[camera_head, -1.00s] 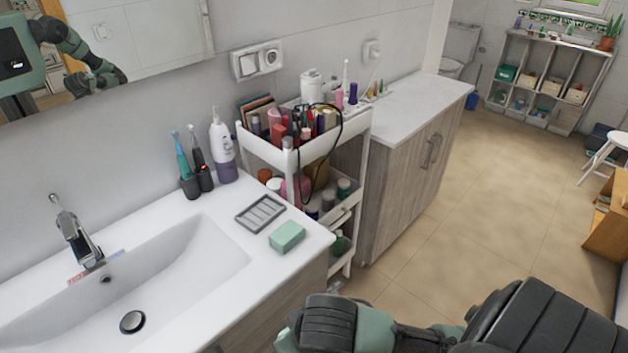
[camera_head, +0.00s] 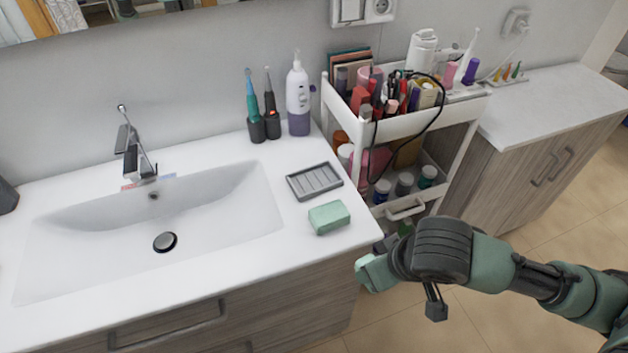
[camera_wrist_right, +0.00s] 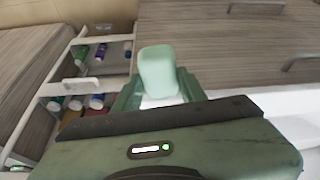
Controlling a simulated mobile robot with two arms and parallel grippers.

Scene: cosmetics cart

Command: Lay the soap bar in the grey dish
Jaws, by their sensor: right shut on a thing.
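The grey dish (camera_head: 303,191) is a ribbed rectangular tray, empty, on the white counter right of the basin. My right gripper (camera_head: 372,275) is off the counter's front right corner, below and right of the dish. It is shut on a smooth, rounded pale green soap bar (camera_wrist_right: 158,68), which sticks out between the fingers in the right wrist view. In the head view only a small pale part of the bar shows at the gripper's tip. My left gripper is not in view.
A second green block (camera_head: 329,217), like a sponge, lies on the counter in front of the dish. Toothbrushes in dark holders (camera_head: 264,128) and a white-purple bottle (camera_head: 298,100) stand behind. A crowded cart (camera_head: 400,125) stands right of the counter.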

